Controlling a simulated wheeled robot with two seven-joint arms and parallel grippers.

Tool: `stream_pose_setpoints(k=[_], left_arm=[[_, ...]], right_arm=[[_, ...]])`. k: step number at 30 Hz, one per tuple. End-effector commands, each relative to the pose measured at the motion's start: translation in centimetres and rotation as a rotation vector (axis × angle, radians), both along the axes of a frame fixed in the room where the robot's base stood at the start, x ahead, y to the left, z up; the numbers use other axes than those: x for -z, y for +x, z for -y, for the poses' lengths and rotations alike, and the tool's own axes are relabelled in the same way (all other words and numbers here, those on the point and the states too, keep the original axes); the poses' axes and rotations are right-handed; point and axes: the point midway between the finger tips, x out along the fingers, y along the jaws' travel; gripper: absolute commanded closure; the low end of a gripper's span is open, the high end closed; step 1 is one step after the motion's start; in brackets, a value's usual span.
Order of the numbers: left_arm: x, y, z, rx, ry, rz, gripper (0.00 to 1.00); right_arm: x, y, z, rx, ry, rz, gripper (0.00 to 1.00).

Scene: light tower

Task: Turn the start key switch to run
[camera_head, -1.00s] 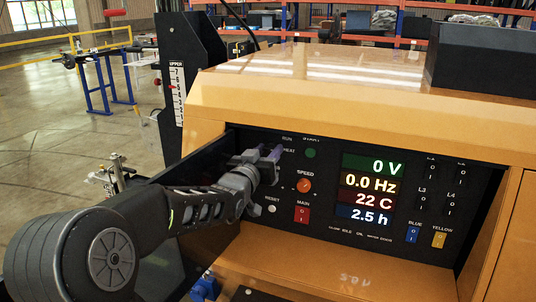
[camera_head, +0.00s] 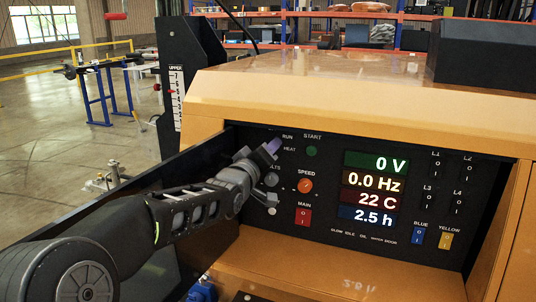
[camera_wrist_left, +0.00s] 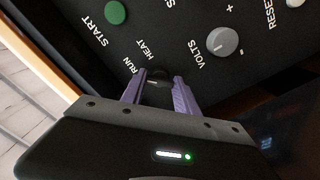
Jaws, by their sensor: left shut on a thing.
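The start key switch (camera_wrist_left: 157,80) is a small dark knob on the black control panel (camera_head: 335,222), beside the RUN and HEAT labels. In the left wrist view it sits between the two purple fingers of my left gripper (camera_wrist_left: 158,76), which is shut on it. In the head view my left gripper (camera_head: 271,148) reaches the panel's upper left and hides the switch. I cannot tell which position the switch points to. My right gripper is not in view.
Near the switch are the green START button (camera_head: 311,151), the grey VOLTS knob (camera_wrist_left: 222,42), the orange SPEED knob (camera_head: 305,186) and the red MAIN switch (camera_head: 303,216). A lit display (camera_head: 374,189) reads 0 V. A black open door (camera_head: 125,195) stands left of the panel.

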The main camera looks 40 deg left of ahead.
Motion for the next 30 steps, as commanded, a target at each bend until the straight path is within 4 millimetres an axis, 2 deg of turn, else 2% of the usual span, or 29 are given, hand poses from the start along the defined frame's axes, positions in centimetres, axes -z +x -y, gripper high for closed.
stream_pose_setpoints(k=[13, 14, 21, 30], left_arm=[[0.10, -0.01, -0.01, 0.000, -0.015, 0.002, 1.00], [0.10, -0.01, -0.01, 0.000, -0.015, 0.002, 0.61], [0.06, 0.00, -0.01, 0.000, -0.014, 0.003, 0.42], [0.01, -0.19, 0.04, 0.000, -0.013, 0.004, 0.42]], right_arm=[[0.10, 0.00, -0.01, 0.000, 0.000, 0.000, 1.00], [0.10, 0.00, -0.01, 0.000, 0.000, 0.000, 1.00], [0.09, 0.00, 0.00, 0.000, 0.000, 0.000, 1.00], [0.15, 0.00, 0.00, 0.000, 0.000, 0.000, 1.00]])
